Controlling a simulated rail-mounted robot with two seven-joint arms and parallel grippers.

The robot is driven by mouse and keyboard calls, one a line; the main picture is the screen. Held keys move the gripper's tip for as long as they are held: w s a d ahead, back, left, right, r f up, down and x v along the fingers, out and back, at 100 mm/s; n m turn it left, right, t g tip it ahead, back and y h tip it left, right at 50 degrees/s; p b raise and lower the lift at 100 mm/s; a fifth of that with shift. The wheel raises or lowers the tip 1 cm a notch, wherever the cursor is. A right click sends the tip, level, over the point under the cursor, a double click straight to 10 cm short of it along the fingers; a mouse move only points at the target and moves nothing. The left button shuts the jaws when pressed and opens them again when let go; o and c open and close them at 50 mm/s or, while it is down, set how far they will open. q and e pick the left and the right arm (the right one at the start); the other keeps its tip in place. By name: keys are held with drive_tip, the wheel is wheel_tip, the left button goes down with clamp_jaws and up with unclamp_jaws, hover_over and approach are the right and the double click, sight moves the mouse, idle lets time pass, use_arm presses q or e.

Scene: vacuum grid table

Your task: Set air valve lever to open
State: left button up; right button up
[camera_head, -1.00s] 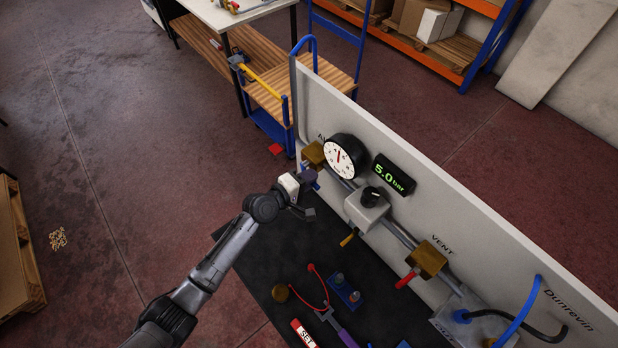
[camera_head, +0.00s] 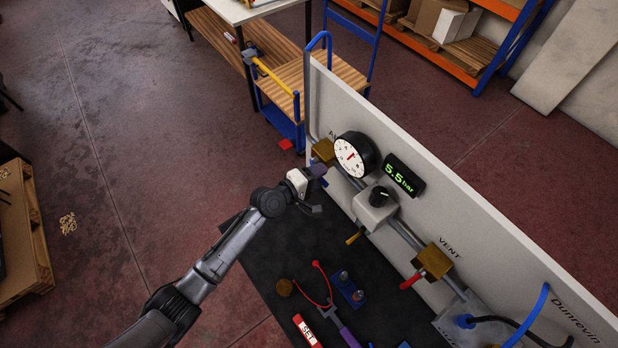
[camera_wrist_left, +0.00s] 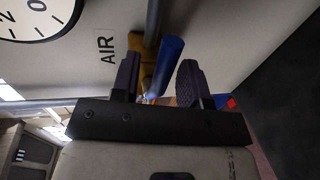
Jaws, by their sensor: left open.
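The air valve's brass body (camera_head: 323,150) sits on the pipe at the panel's far left end, below the partly covered AIR label. My left gripper (camera_head: 318,178) is at this valve and hides most of its lever in the head view. In the left wrist view, the blue lever (camera_wrist_left: 171,58) lies between the two dark fingers of my open left gripper (camera_wrist_left: 158,80). The brass body (camera_wrist_left: 135,58) shows behind it, beside the AIR label. I cannot tell whether a finger touches the lever. My right gripper is not in view.
A dial gauge (camera_head: 354,156) and a display (camera_head: 404,176) reading 5.5 bar are on the panel (camera_head: 480,205). Right along the pipe are a black-knob regulator (camera_head: 376,204) and the vent valve (camera_head: 434,260) with a red lever. Tools lie on the dark mat (camera_head: 270,265).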

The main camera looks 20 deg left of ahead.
use_arm(q)
drive_tip(key=v, duration=1.3)
drive_tip(key=shift+s+a+b, duration=0.2)
drive_tip(key=shift+s+b, duration=0.05)
drive_tip(key=shift+b, duration=0.15)
drive_tip(key=shift+r, duration=0.1)
drive_tip(key=s+f+m+g+y, duration=0.2)
drive_tip(key=s+f+m+g, duration=0.15)
drive_tip(key=m, duration=0.65)
drive_tip(key=s+a+r+m+g+y+p, duration=0.1)
drive_tip(key=s+a+r+m+y+p, duration=0.2)
drive_tip(key=s, duration=0.4)
drive_tip(key=s+a+r+m+g+y+p, duration=0.1)
drive_tip(key=s+a+r+g+y+p, duration=0.15)
drive_tip(key=s+r+y, duration=0.3)
drive_tip(key=s+d+f+n+g+h+p, duration=0.1)
drive_tip(key=s+p, duration=0.4)
drive_tip(key=s, duration=0.7)
drive_tip(key=shift+s+d+f+g, duration=0.15)
drive_tip(key=shift+d+f+g, duration=0.35)
drive_tip(key=shift+d, duration=0.1)
